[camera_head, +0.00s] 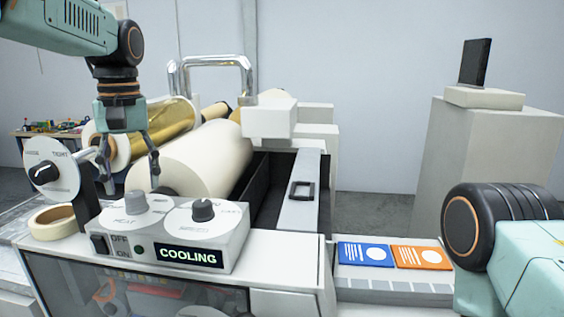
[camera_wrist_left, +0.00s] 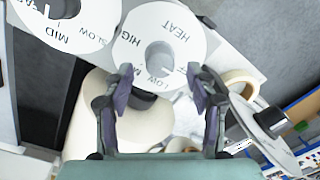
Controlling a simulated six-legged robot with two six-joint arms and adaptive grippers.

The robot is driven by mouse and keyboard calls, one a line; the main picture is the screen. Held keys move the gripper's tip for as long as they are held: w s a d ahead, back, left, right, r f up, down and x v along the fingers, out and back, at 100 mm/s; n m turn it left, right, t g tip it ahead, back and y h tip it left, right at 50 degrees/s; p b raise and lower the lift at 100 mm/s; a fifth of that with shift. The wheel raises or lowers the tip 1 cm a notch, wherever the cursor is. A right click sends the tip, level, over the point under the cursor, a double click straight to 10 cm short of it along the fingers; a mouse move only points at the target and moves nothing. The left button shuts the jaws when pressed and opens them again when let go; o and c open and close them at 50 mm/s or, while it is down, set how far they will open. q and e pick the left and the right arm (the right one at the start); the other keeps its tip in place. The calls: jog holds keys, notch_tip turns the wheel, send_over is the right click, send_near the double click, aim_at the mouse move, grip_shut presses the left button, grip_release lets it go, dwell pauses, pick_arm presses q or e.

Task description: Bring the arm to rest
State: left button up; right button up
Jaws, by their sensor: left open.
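My left arm comes in from the upper left, and its gripper (camera_head: 129,167) hangs pointing down over the laminator's control box. The two fingers are apart with nothing between them. In the left wrist view, the open fingertips (camera_wrist_left: 161,76) frame the lower edge of the HEAT dial (camera_wrist_left: 185,45), apparently clear of its knob. In the head view the grey heat knob (camera_head: 135,202) is just below the fingers. My right arm (camera_head: 530,262) shows only in part at the lower right; its gripper is out of view.
The control box has a black speed knob (camera_head: 203,209) and a lit COOLING display (camera_head: 188,256). A tension dial (camera_head: 44,173) stands close left of the gripper. A tape roll (camera_head: 54,222), cream roll (camera_head: 195,160) and gold roll (camera_head: 168,119) are near. Blue (camera_head: 365,254) and orange (camera_head: 421,258) cards lie right.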

aim_at(134, 194)
pick_arm(q)
jog(key=shift+f, duration=1.6)
notch_tip(134, 194, up, 12)
notch_tip(134, 194, down, 12)
jog(key=shift+f, duration=0.1)
jog(key=m, duration=0.4)
jog(key=shift+m, duration=0.4)
jog(key=m, duration=0.5)
jog(key=shift+s+m, duration=0.1)
jog(key=shift+m, duration=0.2)
jog(key=m, duration=0.4)
jog(key=shift+m+t, duration=0.3)
jog(key=m, duration=0.5)
